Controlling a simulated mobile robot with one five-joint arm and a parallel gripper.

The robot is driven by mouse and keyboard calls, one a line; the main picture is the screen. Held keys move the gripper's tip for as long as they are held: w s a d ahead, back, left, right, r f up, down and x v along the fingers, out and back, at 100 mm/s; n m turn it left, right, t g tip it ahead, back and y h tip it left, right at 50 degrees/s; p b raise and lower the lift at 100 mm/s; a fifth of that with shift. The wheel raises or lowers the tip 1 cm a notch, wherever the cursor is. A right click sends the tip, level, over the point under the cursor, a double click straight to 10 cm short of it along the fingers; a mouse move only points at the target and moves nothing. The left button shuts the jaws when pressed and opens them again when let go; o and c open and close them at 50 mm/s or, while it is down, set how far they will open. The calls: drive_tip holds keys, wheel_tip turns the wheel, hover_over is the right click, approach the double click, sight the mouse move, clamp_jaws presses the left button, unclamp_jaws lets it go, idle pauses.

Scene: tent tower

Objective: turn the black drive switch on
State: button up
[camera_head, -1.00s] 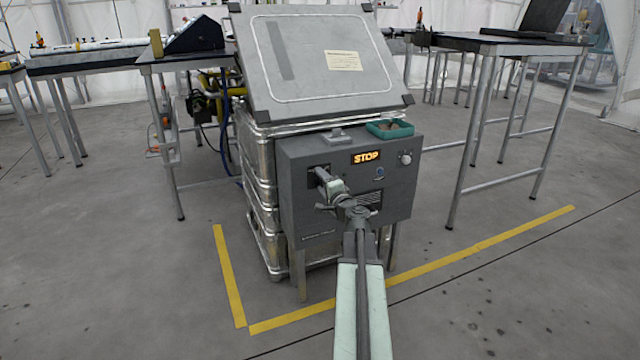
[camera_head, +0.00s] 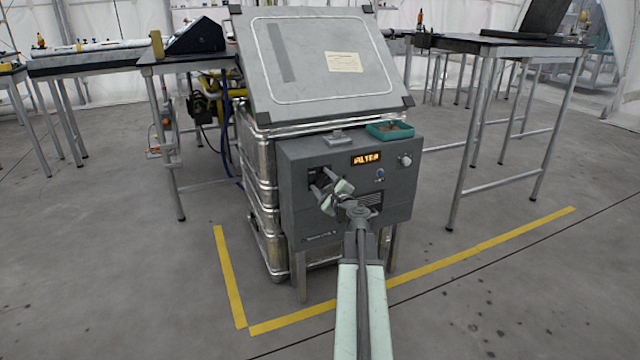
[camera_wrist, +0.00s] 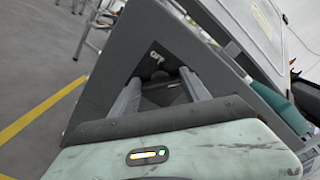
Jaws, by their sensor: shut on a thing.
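The black drive switch (camera_wrist: 166,88) is on the front of the grey control box (camera_head: 290,215). In the wrist view it shows as a dark shape between the two grey fingers of my gripper (camera_wrist: 160,80), partly hidden. My gripper (camera_head: 320,182) also shows in the head view, at the upper left of the box front. It is turned at a slant and shut on the switch. A small white label (camera_wrist: 153,57) sits just beyond the fingertips; its letters are hard to read. The lit orange display (camera_head: 366,158) shows text that I cannot read clearly.
A teal tray (camera_head: 378,136) lies on the box top below a slanted grey panel (camera_head: 262,85). Yellow tape (camera_head: 229,275) marks the floor. A table (camera_head: 453,190) stands at right.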

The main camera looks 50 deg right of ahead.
drive_tip(key=shift+a+m, duration=0.1)
drive_tip(key=shift+m, duration=0.5)
drive_tip(key=o, duration=1.4)
drive_tip(key=v, duration=0.8)
